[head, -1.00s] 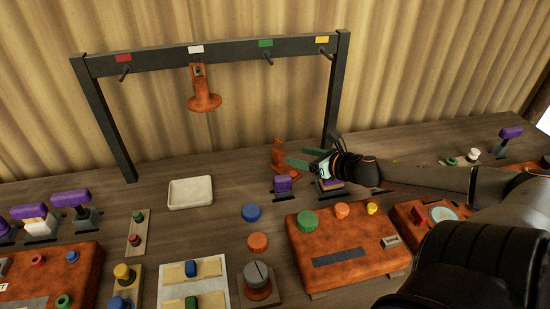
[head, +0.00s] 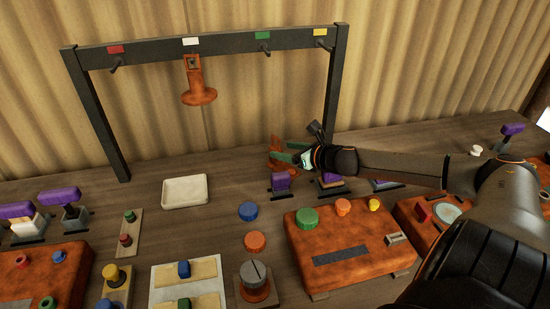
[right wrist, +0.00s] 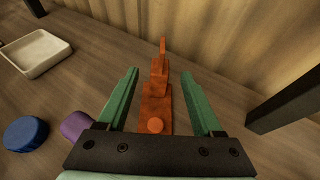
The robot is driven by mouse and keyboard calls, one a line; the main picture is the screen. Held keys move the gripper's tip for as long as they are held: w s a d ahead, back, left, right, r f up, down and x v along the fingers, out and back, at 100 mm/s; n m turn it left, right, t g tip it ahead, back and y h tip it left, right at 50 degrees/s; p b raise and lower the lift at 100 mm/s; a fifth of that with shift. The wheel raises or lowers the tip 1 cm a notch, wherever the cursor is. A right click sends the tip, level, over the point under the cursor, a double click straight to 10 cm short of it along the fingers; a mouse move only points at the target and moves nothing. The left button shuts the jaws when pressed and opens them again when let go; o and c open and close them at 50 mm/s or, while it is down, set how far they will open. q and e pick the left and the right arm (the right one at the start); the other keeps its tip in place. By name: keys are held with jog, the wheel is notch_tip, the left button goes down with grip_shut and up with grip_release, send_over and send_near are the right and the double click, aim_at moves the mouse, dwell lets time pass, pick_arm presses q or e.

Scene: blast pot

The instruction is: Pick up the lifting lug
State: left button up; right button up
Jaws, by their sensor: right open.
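The lifting lug, a rust-orange stepped piece (right wrist: 155,108), stands on the wooden table in the right wrist view, between the two green fingers of my right gripper (right wrist: 160,74). Bare gaps show on both sides of it, and the fingers are open. In the head view the lug (head: 273,143) is partly hidden by my right gripper (head: 280,152), which reaches in from the right near the rack's right post. Another rust-orange piece with a round flange (head: 199,96) hangs from the rack's white-marked hook. My left gripper is not in view.
The dark rack (head: 215,44) stands at the back; its right post (right wrist: 285,105) is right of the gripper. Purple-topped switches (head: 280,181) stand just in front of the lug. A white tray (head: 185,191) lies to the left. An orange control box (head: 340,245) is nearer.

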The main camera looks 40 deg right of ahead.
aim_at(280, 149)
jog(key=shift+x, duration=1.3)
jog(key=shift+p+x, duration=0.4)
jog(key=shift+x, duration=0.85)
jog(key=shift+f, duration=0.1)
grip_shut()
